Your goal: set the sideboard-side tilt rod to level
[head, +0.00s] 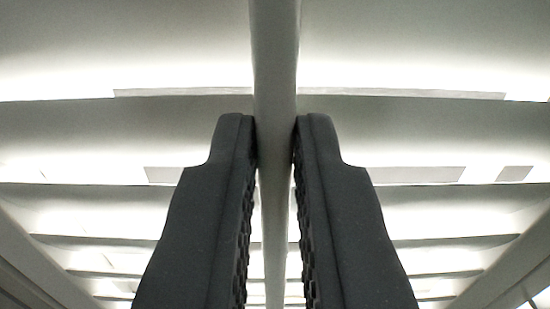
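The tilt rod (275,45) is a pale grey, upright rod running down the middle of the head view, in front of the slats. It looks wider at the top and narrows downward. My gripper (275,128) has one dark, ridged finger on each side of the rod. Both fingertips meet the rod's edges, so it looks shut on the rod. Lower down, thin bright gaps show between the rod and the fingers. The slats (400,130) of the shutter run across the view, apart from one another, with bright light between them. The rod's ends are out of view.
Slanting pale frame sides (45,262) show at the lower left and, likewise, at the lower right (505,262). The slats lie close behind the rod and fingers. No floor or sideboard is in view.

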